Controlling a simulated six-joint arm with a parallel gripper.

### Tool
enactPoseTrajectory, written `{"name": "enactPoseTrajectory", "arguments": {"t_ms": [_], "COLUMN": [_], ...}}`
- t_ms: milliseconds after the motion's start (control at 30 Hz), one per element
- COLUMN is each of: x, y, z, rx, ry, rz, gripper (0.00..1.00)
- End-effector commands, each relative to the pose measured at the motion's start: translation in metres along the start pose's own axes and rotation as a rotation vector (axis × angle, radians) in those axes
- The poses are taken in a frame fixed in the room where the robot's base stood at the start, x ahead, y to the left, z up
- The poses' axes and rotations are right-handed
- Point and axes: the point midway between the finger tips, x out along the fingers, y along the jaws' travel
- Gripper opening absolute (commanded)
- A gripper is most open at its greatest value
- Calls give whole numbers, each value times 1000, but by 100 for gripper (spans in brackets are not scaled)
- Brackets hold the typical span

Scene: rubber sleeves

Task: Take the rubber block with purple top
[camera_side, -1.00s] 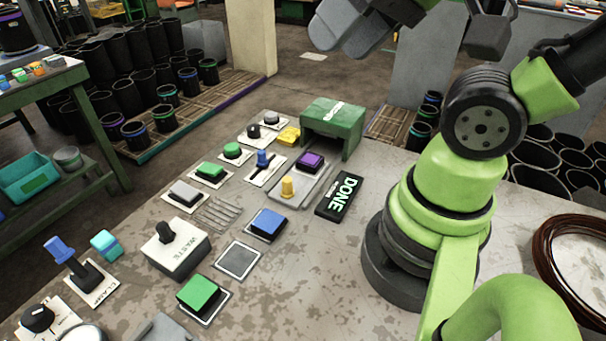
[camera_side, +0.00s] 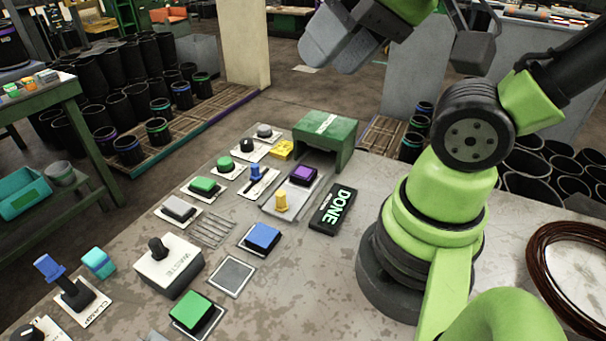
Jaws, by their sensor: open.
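The block with the purple top (camera_side: 304,173) has a dark base and sits on a grey plate near the middle of the bench, just in front of a green stand. A yellow peg (camera_side: 281,201) stands on the same plate, nearer the camera. My gripper (camera_side: 398,58) is at the top of the view, partly cut off by the frame edge. Its two grey jaws are wide apart with nothing between them. It is up and to the right of the purple-topped block and clear of it.
The green stand (camera_side: 325,138) is behind the block, and a black DONE sign (camera_side: 333,209) lies to its right. Wound cable (camera_side: 545,262) lies at right.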

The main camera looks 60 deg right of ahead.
Motion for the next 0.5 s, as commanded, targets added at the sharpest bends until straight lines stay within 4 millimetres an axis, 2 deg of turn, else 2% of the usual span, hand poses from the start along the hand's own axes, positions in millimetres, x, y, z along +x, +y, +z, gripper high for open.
{"name": "enactPoseTrajectory", "arguments": {"t_ms": [33, 133, 167, 500], "x": [0, 0, 0, 3], "y": [0, 0, 0, 1], "z": [0, 0, 0, -4], "rx": [0, 0, 0, -6], "ry": [0, 0, 0, -12], "rz": [0, 0, 0, 17], "gripper": [54, 77, 81, 81]}}
